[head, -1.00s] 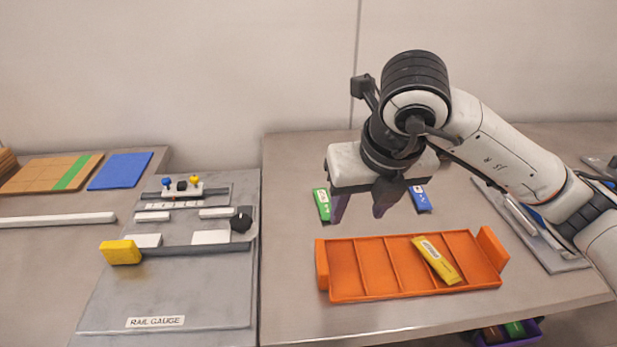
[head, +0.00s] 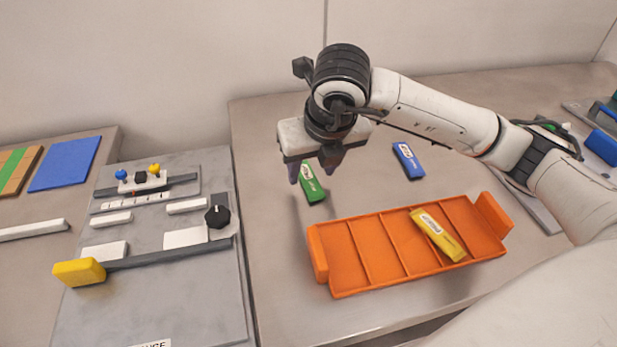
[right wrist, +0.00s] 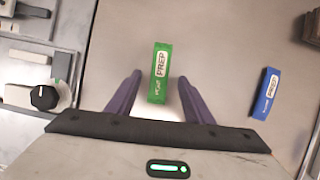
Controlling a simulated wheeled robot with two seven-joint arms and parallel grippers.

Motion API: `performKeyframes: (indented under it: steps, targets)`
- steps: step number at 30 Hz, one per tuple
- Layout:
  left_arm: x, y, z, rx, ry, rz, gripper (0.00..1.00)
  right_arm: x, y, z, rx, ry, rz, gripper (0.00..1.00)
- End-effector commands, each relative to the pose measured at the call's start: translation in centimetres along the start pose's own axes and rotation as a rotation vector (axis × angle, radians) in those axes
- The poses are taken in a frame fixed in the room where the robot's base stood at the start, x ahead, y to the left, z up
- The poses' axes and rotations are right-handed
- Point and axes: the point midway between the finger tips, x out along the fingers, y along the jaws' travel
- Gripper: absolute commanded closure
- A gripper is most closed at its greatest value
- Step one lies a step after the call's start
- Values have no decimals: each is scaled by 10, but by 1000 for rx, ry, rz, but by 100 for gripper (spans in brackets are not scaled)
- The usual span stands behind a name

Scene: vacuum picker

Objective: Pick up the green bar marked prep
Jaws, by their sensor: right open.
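The green bar (head: 312,184) lies flat on the table behind the orange tray, partly hidden by my right gripper in the head view. In the right wrist view the green bar (right wrist: 160,73) shows a white label reading PREP. My right gripper (head: 312,172) is open and empty above the table. In the right wrist view its purple fingers (right wrist: 154,92) stand apart, one on each side of the bar's near end, with gaps on both sides. I cannot tell the height of the fingertips above the table. My left gripper is not in view.
A blue bar (head: 408,161) lies to the right, also labelled PREP in the right wrist view (right wrist: 265,93). An orange divided tray (head: 382,268) holds a yellow bar (head: 437,235). A grey rail gauge board (head: 150,290) with a black knob (head: 217,214) stands left.

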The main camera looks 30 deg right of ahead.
Motion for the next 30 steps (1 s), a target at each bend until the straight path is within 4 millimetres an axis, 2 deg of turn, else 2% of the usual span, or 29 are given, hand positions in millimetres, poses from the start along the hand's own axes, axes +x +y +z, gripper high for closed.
performKeyframes:
  steps: [4, 12, 14, 20, 27, 30]
  targets:
    - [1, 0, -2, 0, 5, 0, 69, 17, 0, 0, 1, 2, -1, 53]
    - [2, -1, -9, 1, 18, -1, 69, 20, 0, 0, 0, 0, 1, 53]
    - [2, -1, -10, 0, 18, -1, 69, 20, 0, 0, 0, 0, 1, 62]
    - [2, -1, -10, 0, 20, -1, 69, 20, 0, 0, 0, 0, 1, 95]
    - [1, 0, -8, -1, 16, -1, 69, 19, 0, 0, 0, -1, 1, 97]
    - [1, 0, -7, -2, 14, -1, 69, 13, 1, 4, 0, -3, 2, 97]
